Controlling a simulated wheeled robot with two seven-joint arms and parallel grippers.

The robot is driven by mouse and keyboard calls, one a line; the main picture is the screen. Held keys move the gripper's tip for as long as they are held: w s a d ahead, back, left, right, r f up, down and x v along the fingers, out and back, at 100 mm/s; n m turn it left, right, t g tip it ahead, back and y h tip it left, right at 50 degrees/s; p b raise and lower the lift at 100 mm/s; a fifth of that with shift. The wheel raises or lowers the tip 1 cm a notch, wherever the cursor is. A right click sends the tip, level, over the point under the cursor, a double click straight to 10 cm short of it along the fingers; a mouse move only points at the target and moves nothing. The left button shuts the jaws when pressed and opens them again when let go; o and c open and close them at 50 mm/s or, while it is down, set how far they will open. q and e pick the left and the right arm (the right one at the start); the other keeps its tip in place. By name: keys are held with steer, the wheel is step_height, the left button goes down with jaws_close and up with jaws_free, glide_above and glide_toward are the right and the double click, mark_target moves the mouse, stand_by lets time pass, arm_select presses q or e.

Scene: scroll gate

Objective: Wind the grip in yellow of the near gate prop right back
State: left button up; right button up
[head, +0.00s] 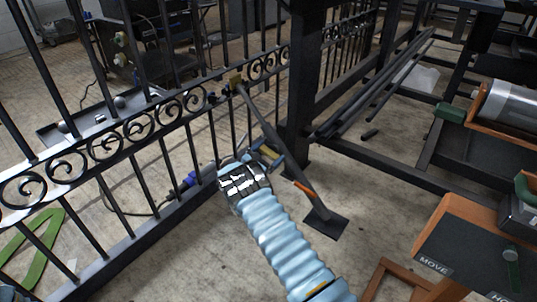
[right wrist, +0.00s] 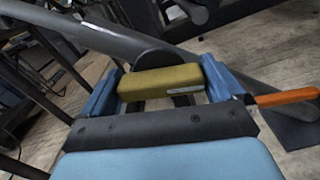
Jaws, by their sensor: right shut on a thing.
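The near gate prop (head: 284,158) is a dark grey bar slanting from the gate's scrollwork down to a floor plate (head: 326,224). Its yellow grip (head: 268,152) is a short block partway along the bar; it also shows large in the right wrist view (right wrist: 160,82). My right gripper (head: 266,157) is shut on this grip, one blue finger at each end of it. An orange handle (head: 305,191) sticks out lower on the prop and also shows in the right wrist view (right wrist: 287,97). The joint behind the grip is partly hidden. My left gripper is not in view.
The black scroll gate (head: 130,130) runs along the left, with a thick post (head: 300,80) behind the prop. A rack (head: 440,165) and a bench with a dark top (head: 465,250) stand at the right. Floor around the plate is clear.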

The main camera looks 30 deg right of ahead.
steer(key=m, duration=0.3)
steer(key=shift+m, duration=0.4)
steer(key=m, duration=0.4)
steer(key=shift+f+m, duration=0.1)
steer(key=shift+m, duration=0.2)
steer(key=m, duration=0.4)
steer(key=shift+s+a, duration=0.1)
steer(key=shift+f+m, duration=0.1)
steer(key=shift+m, duration=1.9)
steer(key=o, duration=0.7)
steer(key=shift+c, duration=0.2)
steer(key=shift+a, duration=0.1)
